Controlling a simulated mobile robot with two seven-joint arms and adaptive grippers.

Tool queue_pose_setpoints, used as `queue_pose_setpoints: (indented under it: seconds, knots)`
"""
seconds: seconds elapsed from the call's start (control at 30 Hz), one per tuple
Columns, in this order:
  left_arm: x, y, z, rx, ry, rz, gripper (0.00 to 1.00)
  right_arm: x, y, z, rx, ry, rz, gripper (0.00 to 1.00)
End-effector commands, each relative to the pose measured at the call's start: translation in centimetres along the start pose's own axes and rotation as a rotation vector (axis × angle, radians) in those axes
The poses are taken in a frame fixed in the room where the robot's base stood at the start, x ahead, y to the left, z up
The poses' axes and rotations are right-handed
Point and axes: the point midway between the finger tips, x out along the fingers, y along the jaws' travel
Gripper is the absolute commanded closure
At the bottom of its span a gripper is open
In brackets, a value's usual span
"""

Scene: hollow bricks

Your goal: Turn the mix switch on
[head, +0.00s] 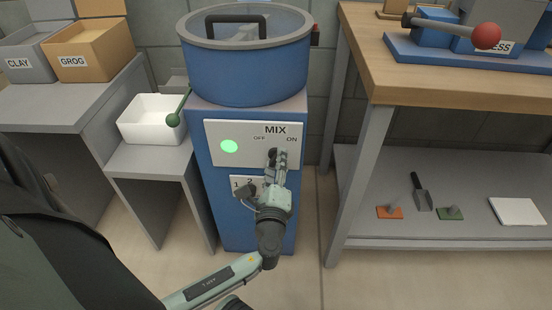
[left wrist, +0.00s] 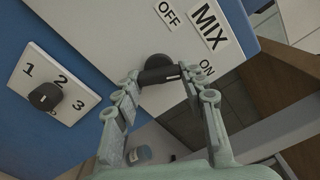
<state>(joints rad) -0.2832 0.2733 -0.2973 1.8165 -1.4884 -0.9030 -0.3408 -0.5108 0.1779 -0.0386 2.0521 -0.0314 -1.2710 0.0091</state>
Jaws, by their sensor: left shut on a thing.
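The mix switch (left wrist: 156,66) is a dark knob with a short bar on the white MIX panel (head: 232,132) of the blue mixer. In the left wrist view its bar lies between the fingertips and points roughly towards the ON label (left wrist: 207,67), away from OFF (left wrist: 168,14). My left gripper (head: 278,158) is shut on the switch; in the left wrist view its fingers (left wrist: 165,80) stand on either side of the bar. In the head view the gripper hides most of the switch. A round lamp (head: 229,146) on the panel is bright green. My right gripper is not in view.
Below the panel is a numbered plate (left wrist: 72,105) with a dark dial (left wrist: 45,96), close to my left gripper. A wooden-topped bench (head: 440,87) stands right.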

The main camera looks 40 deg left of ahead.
Motion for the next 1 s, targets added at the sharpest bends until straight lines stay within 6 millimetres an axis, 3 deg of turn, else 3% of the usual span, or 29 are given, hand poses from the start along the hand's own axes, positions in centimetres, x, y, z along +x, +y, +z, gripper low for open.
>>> queue_pose_setpoints:
  seconds: [0.4,0.87,0.9,1.0]
  knots:
    - [0.0,0.0,-0.1,0.139,0.002,-0.001,0.88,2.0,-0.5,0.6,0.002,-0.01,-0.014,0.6]
    - [0.0,0.0,-0.1,0.15,0.002,-0.002,0.88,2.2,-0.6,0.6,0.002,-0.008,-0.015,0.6]
    - [0.0,0.0,-0.1,0.15,0.002,-0.002,0.54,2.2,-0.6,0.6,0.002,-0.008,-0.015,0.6]
    - [0.0,0.0,-0.1,0.149,0.001,-0.002,0.42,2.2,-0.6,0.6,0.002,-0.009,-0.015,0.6]
